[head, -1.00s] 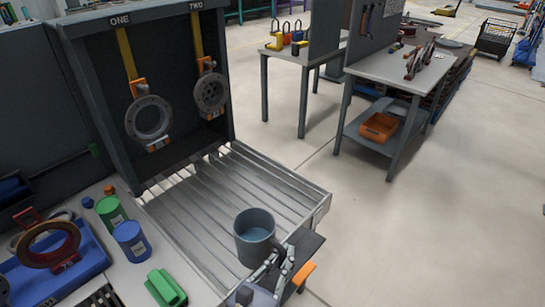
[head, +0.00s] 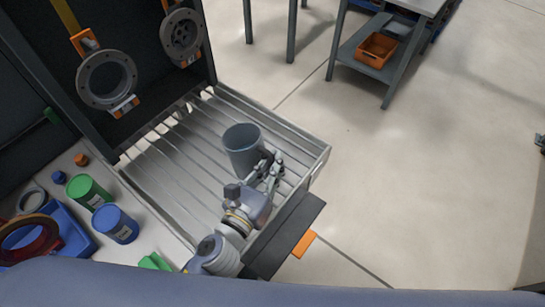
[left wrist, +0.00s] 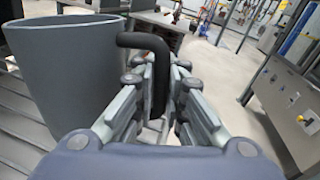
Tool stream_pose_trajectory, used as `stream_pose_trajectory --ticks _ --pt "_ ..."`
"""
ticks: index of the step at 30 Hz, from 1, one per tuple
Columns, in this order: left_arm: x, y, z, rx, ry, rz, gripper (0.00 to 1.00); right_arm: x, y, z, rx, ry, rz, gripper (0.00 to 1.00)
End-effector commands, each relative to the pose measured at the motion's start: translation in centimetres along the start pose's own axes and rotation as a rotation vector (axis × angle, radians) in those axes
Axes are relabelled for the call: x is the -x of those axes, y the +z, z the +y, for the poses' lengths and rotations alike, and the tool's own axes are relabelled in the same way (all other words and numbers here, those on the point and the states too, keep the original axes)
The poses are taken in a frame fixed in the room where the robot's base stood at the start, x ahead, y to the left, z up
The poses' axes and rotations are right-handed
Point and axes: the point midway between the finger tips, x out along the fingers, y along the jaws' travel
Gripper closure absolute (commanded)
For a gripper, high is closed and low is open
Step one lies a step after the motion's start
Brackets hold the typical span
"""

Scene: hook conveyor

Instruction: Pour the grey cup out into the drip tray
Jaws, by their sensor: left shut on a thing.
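The grey cup (head: 243,152) is in my left gripper (head: 268,168), above the near right part of the slatted drip tray (head: 185,150). It looks about upright, mouth up. In the left wrist view the cup (left wrist: 65,80) is at the left, and its black handle (left wrist: 150,45) lies between the fingers of my left gripper (left wrist: 155,95), which are shut on it. What is inside the cup cannot be made out. My right gripper is not in view.
A dark frame with two hanging ring flanges (head: 106,80) stands behind the tray. Left of the tray are a green can (head: 90,192), a blue can (head: 115,224) and a blue bin (head: 72,238). Open floor (head: 420,180) lies to the right.

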Motion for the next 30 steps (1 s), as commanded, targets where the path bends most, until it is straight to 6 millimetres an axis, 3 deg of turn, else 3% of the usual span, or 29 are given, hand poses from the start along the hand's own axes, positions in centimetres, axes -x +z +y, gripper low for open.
stream_pose_trajectory --ticks 9,30 --pt "0.1 1.1 -0.7 0.193 -0.002 0.041 1.0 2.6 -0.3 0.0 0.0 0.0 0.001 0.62" --pt "-0.1 3.2 0.7 0.666 -0.004 0.146 1.0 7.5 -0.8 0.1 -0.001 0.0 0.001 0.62"
